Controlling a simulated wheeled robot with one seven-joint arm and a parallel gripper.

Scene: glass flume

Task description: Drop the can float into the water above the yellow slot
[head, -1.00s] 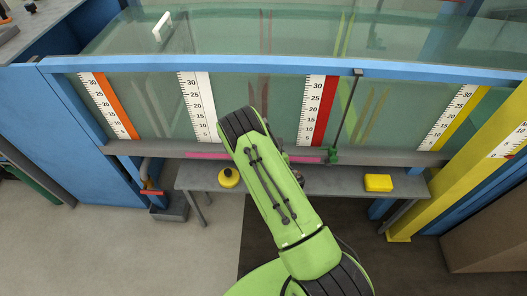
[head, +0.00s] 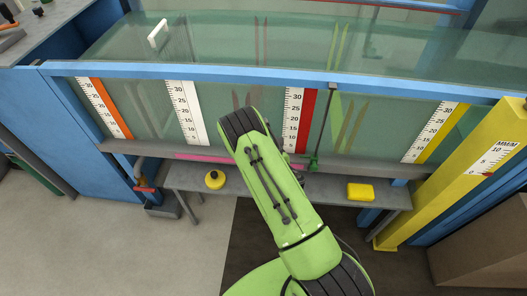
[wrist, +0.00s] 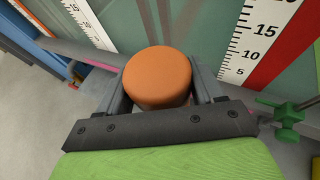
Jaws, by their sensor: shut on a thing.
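The can float (wrist: 158,78) is an orange cylinder, seen from its flat end in the wrist view. My gripper (wrist: 160,88) is shut on it, a grey finger on each side. In the head view my green arm hides the gripper and float. The flume is a glass tank (head: 230,108) with a blue rim and greenish water. Coloured strips beside ruler scales mark its front. The yellow strip (head: 437,135) is at the right, well right of my arm. The red strip (head: 301,120) is nearer, just right of my arm's end. The gripper is in front of the glass.
A grey bench (head: 330,188) under the flume carries a yellow round thing (head: 215,180) and a yellow block (head: 361,192). A thin dark rod with a green clamp (head: 314,163) stands against the glass right of my arm. A yellow post (head: 455,180) stands at the right.

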